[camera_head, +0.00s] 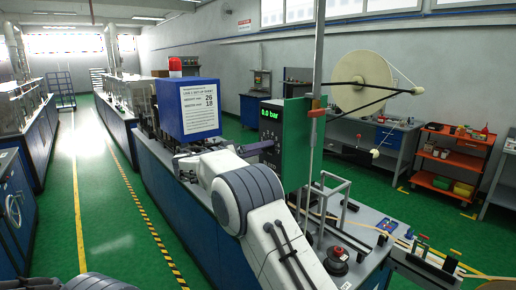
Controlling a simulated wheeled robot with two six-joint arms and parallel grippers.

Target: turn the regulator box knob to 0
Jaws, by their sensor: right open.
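The regulator box (270,126) has a dark front panel with a green lit display (271,114) that reads 0.0 bar. It stands in the middle of the picture beside a green upright plate. My right arm rises from the bottom, and its gripper (262,147) reaches the front of the box, below the display. The gripper is open. Its fingers are small here and seen from the side. The knob cannot be made out clearly behind or between them, so its setting and any contact cannot be told. My left gripper is out of view.
A blue box with a white sheet (199,108) and a red lamp (175,64) stands left of the regulator box. A tape reel (362,80) and its thin arms are to the right. A metal post (317,70) rises close to the box's right. An orange cart (455,160) stands farther off.

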